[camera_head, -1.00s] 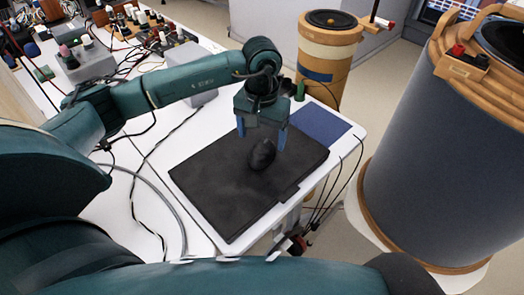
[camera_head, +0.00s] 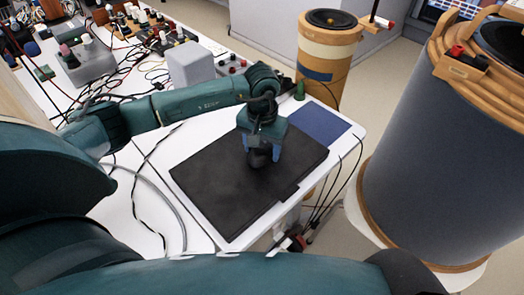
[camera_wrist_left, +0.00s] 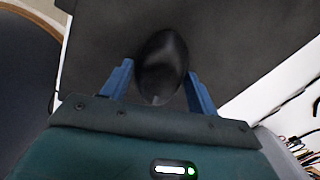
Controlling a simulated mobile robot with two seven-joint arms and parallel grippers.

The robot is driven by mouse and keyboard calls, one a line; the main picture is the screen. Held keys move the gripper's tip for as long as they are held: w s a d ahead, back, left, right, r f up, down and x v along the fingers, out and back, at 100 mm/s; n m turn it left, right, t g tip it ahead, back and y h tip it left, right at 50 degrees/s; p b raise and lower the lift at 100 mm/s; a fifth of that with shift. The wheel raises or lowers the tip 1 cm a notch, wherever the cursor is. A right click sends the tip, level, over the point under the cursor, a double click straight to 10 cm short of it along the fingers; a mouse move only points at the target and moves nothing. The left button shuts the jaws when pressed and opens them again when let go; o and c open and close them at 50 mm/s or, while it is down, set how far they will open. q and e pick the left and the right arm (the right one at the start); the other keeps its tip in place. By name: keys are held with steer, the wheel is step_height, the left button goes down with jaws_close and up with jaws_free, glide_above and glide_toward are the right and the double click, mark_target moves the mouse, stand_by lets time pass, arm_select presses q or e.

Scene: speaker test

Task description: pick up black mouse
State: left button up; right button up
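The black mouse (camera_wrist_left: 161,64) lies on the black mat or closed laptop (camera_head: 225,190) on the white table. In the head view the mouse (camera_head: 257,160) is partly hidden by my left gripper (camera_head: 262,157). My left gripper is low over the mat, with its blue fingers on either side of the mouse. In the wrist view the left gripper (camera_wrist_left: 159,88) is open, with the near part of the mouse between its fingers and a gap showing on each side. My right gripper is not in view.
A blue flat pad (camera_head: 318,124) lies behind the mat. A grey box (camera_head: 190,64) and several cables and electronics crowd the table's back left. A tan cylinder (camera_head: 326,50) stands behind the table; a large dark cylinder (camera_head: 430,165) stands at the right.

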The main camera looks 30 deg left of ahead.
arm_select(q)
steer(key=c, duration=0.6)
steer(key=shift+r, duration=0.15)
